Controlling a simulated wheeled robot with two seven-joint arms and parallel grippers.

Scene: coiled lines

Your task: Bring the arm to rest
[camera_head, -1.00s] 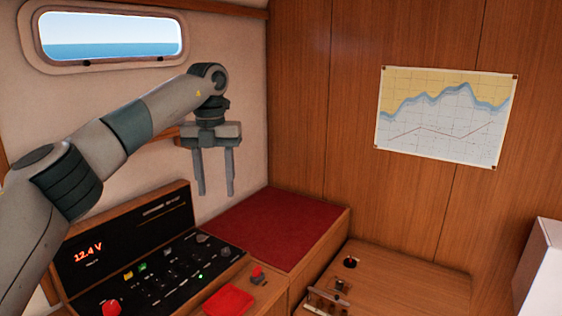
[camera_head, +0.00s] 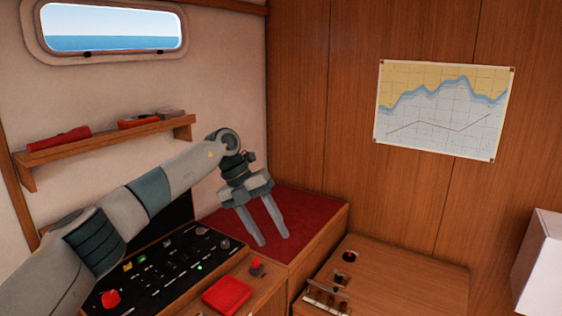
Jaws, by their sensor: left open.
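My left arm comes in from the left, low over the control panel (camera_head: 160,268). My left gripper (camera_head: 274,241) is open and empty. Its two fingers point down and a little to the right, in front of the red cushion top (camera_head: 310,212) in the picture. I cannot tell whether the fingertips touch anything. My right gripper does not show.
A wooden shelf (camera_head: 110,141) with a red torch (camera_head: 60,139) and other small items hangs on the left wall. A red pad (camera_head: 227,295) and a red switch (camera_head: 257,266) lie near the panel. A white box (camera_head: 540,265) stands at the right. A chart (camera_head: 440,110) hangs on the wall.

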